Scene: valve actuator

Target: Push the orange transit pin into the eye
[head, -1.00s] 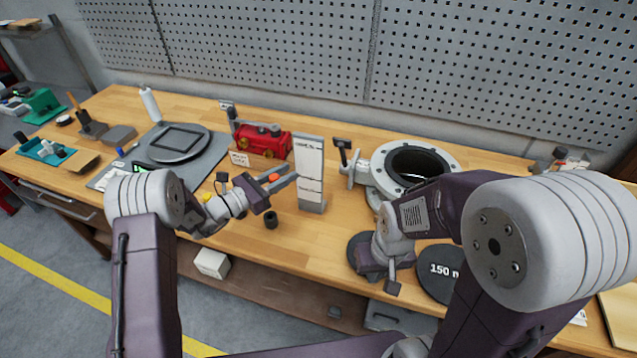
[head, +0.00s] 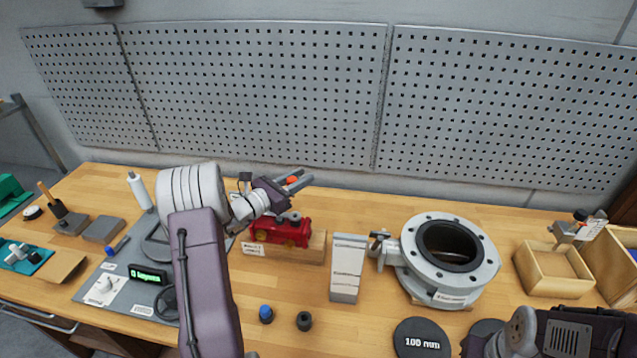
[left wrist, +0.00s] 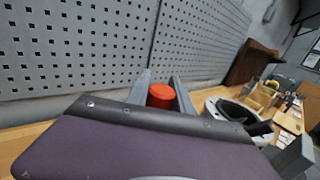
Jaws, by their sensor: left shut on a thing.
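My left gripper (head: 295,182) is shut on the orange transit pin (head: 292,179), held up in the air above and behind the red actuator (head: 285,232). In the left wrist view the pin's round orange end (left wrist: 161,96) shows between the two grey fingers. The red actuator sits on a wooden block near the back of the bench. The pin is apart from it. I cannot make out the eye. The grey flanged valve body (head: 450,258) stands to the right. Only part of my right arm shows at the bottom right; its fingers are out of the picture.
A tall white labelled block (head: 347,268) stands between actuator and valve. A blue-topped cap (head: 266,314) and a black cap (head: 304,321) stand in front. Wooden trays (head: 552,272) are at the right. A grey mat (head: 125,282) lies at the left. A pegboard (head: 255,95) rises behind.

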